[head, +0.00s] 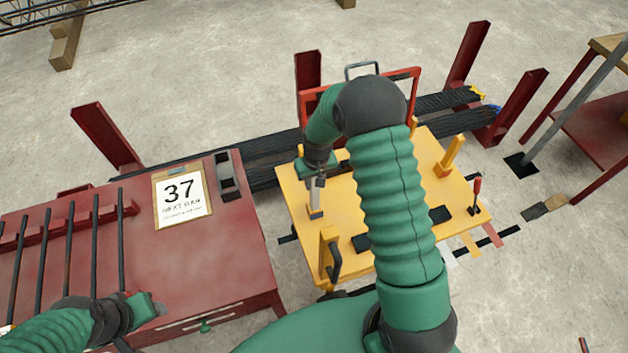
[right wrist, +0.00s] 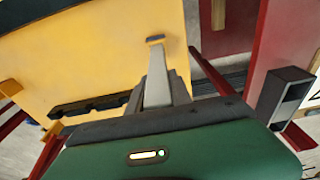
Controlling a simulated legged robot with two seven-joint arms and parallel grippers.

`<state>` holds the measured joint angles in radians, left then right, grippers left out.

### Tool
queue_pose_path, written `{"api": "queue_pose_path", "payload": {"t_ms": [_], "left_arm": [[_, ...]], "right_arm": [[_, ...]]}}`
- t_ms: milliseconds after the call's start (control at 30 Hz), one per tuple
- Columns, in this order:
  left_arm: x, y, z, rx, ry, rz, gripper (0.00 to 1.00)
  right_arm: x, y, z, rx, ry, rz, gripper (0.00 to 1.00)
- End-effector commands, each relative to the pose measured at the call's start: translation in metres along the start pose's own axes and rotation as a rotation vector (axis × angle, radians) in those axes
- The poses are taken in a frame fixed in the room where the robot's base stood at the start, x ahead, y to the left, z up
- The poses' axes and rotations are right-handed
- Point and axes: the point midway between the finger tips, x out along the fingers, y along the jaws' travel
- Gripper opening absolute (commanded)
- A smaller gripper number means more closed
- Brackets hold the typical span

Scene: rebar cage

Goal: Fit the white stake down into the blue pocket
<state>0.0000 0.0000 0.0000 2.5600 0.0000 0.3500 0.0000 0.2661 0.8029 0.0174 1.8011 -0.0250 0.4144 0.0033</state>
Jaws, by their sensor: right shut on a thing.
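My right gripper (head: 317,183) is over the left part of the yellow cart top (head: 292,190), shut on the pale white stake (head: 316,197). In the right wrist view the stake (right wrist: 157,86) shows as a light tapered piece between the grey fingers. Its far end is close to a small block with a blue edge (right wrist: 155,39), likely the blue pocket; it also shows in the head view (head: 316,212). I cannot tell whether the stake is inside it or just above. My left gripper (head: 150,307) is over the red bench, its jaws unclear.
The red bench (head: 215,255) on the left carries black bars, a sign reading 37 (head: 181,195) and a grey open box (head: 226,176). Yellow posts (head: 450,157) and a red-handled tool (head: 476,193) stand on the cart. Dark bar bundles (head: 270,175) lie behind, between red uprights.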

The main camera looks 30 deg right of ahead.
Motion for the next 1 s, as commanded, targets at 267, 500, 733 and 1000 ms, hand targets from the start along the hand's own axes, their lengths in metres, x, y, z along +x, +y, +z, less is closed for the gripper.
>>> {"api": "queue_pose_path", "payload": {"t_ms": [267,500,733,1000], "left_arm": [[0.005,0.0,0.001,0.0,0.0,0.0,0.51],[0.008,0.0,0.002,0.0,0.0,0.0,0.51],[0.011,0.0,0.003,0.0,0.0,0.0,0.51],[0.015,0.0,0.004,0.0,0.0,0.0,0.51]], "right_arm": [[0.007,0.0,0.0,0.0,0.001,0.0,0.0],[0.013,0.0,0.001,0.0,0.001,0.0,0.0],[0.019,0.0,0.002,0.0,0.001,0.0,0.0],[0.025,0.0,0.003,0.0,0.001,0.0,0.0]]}}
